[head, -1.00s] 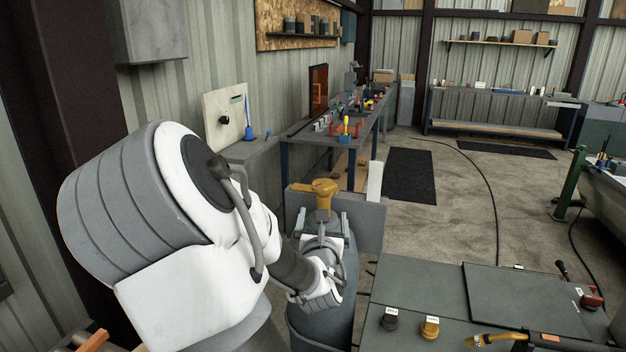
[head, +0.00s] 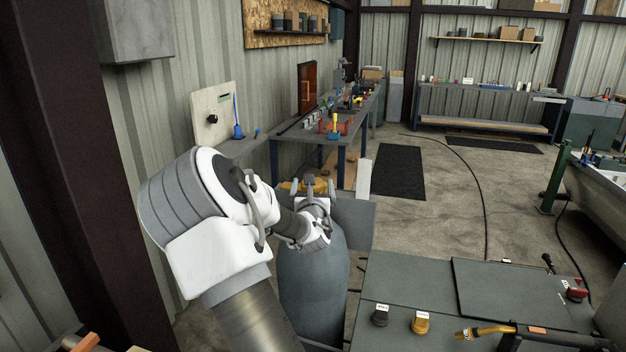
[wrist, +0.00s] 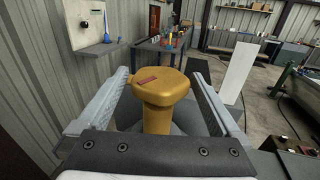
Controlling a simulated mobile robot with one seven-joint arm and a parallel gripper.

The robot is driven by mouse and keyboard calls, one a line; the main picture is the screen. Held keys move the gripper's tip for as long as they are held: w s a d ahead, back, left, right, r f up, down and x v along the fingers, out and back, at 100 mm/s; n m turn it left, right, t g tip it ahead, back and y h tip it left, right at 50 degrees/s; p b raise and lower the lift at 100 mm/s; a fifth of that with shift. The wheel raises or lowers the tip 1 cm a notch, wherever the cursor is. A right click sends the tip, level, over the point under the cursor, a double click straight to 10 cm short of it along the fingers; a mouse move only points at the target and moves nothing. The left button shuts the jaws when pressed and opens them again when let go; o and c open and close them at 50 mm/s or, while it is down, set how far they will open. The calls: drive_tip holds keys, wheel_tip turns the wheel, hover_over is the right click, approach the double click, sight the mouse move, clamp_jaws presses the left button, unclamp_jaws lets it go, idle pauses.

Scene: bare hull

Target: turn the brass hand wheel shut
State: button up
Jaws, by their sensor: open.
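The brass hand wheel (wrist: 160,82) is a rounded golden head with a reddish-brown mark on top, on a thick brass stem, in the middle of the wrist view. In the head view only a strip of the brass (head: 290,186) shows behind my wrist; the rest is hidden. It tops a grey-green cylinder (head: 312,285). My gripper (wrist: 161,78) is open, with one jaw on each side of the brass and a visible gap on both sides. I cannot tell whether the jaws are level with the wheel.
A grey panel (head: 358,222) stands just behind the cylinder. A dark bench (head: 400,300) with two knobs and a brass torch (head: 487,331) is at the right front. The corrugated wall (head: 160,110) is close on the left. A workbench (head: 335,135) stands beyond, with open floor to its right.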

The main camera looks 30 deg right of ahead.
drive_tip(key=shift+x, duration=1.7)
drive_tip(key=shift+c, duration=0.2)
drive_tip(key=c, duration=1.1)
drive_tip(key=shift+f, duration=0.1)
